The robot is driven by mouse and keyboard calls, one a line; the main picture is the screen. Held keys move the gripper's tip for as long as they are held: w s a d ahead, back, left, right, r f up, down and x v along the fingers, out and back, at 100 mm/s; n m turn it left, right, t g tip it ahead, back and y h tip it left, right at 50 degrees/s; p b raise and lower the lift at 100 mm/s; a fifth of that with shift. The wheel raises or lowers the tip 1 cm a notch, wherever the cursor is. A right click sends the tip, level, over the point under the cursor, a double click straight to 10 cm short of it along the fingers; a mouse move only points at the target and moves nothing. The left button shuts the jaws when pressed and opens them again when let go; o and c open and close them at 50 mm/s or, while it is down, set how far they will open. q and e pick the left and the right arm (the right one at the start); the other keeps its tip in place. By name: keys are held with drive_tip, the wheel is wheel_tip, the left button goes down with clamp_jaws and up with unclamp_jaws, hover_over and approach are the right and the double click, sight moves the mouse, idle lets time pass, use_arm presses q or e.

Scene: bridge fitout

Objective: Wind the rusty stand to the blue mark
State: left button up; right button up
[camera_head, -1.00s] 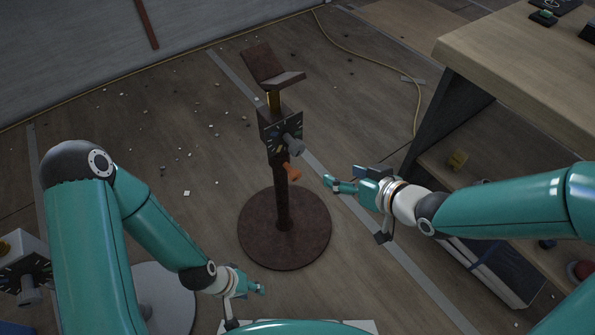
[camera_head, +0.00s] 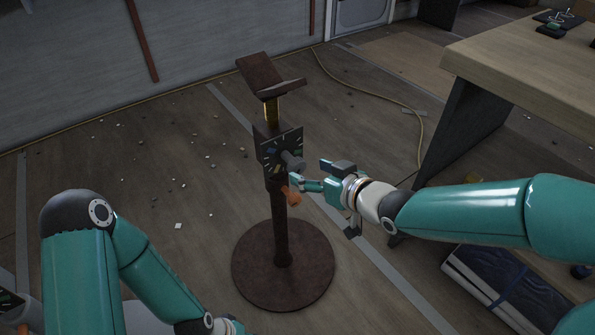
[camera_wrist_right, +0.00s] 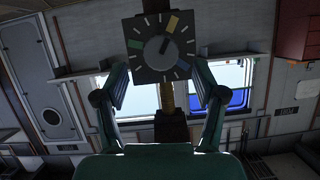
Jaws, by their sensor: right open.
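The rusty stand (camera_head: 281,225) stands upright on its round base, with a tilted top plate above. Its dark square dial plate (camera_head: 270,155) carries pale ticks and a grey knob (camera_head: 292,161); an orange handle (camera_head: 291,194) sits lower. The knob's dark pointer (camera_wrist_right: 165,45) slants up to the right. My right gripper (camera_head: 311,174) is open and empty, just right of the knob; its fingers (camera_wrist_right: 161,85) point at the dial. My left gripper (camera_head: 230,326) is cut off at the bottom edge.
A wooden workbench (camera_head: 520,60) stands at the right, near my right arm. A yellow cable (camera_head: 400,103) runs along the floor behind the stand. Small debris lies on open floor at the left. A blue-strapped case (camera_head: 490,285) is under the bench.

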sight(300, 167)
drive_tip(key=b+x, duration=0.1)
drive_tip(key=x, duration=0.5)
drive_tip(key=shift+c, duration=0.2)
